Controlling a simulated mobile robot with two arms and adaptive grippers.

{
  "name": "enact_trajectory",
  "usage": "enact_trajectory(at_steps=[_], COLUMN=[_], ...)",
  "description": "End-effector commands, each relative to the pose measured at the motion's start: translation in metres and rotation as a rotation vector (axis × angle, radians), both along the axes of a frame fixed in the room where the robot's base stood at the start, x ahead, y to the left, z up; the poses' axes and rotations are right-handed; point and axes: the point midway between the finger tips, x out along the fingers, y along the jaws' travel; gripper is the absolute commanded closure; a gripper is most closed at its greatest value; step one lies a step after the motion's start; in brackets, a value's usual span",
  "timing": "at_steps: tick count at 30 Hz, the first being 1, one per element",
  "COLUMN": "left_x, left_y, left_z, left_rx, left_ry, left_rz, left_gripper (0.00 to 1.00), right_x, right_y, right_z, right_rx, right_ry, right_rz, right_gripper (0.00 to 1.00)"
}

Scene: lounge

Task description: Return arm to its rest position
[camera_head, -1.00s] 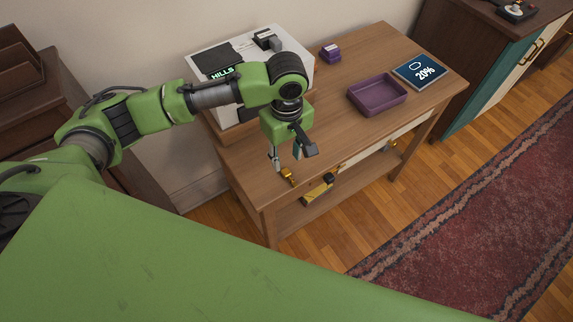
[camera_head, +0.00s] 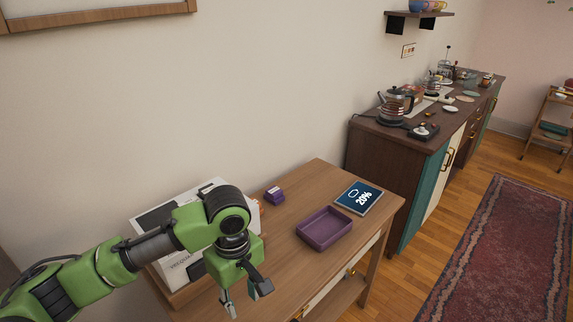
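My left arm comes in from the lower left, and its gripper (camera_head: 246,296) hangs over the near left part of the wooden table (camera_head: 283,268). The fingers point down and stand apart, with nothing seen between them. The arm partly covers a white machine (camera_head: 174,258) at the table's left end. My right gripper is not in view.
On the table are a purple tray (camera_head: 325,229), a small purple box (camera_head: 274,195) and a dark blue "20%" sign (camera_head: 360,197). A dark cabinet (camera_head: 382,165) with a coffee pot (camera_head: 395,104) stands beyond. A red rug (camera_head: 495,255) lies at right.

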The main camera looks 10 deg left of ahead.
Motion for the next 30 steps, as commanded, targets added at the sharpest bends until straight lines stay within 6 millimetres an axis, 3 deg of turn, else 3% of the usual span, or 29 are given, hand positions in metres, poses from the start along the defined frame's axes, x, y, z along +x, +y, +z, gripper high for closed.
enact_trajectory(at_steps=[5, 12, 18, 23, 30], left_x=[-0.013, -0.047, -0.072, -0.09, -0.126], left_y=[-0.021, -0.074, -0.093, -0.085, -0.034], left_z=[-0.018, -0.052, -0.068, -0.081, -0.102], left_rx=[-0.05, -0.197, -0.26, -0.241, -0.098], left_ry=[-0.013, -0.127, -0.264, -0.361, -0.416], left_rz=[-0.129, -0.475, -0.682, -0.795, -0.916], left_gripper=[0.66, 0.66, 0.66, 0.66, 0.66], right_x=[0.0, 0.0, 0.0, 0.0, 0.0], right_y=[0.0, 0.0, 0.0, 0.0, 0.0], right_z=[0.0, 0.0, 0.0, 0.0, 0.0], right_rx=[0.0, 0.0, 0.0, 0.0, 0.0], right_ry=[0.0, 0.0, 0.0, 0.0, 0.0], right_rz=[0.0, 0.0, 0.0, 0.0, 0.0], right_gripper=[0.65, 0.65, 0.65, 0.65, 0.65])
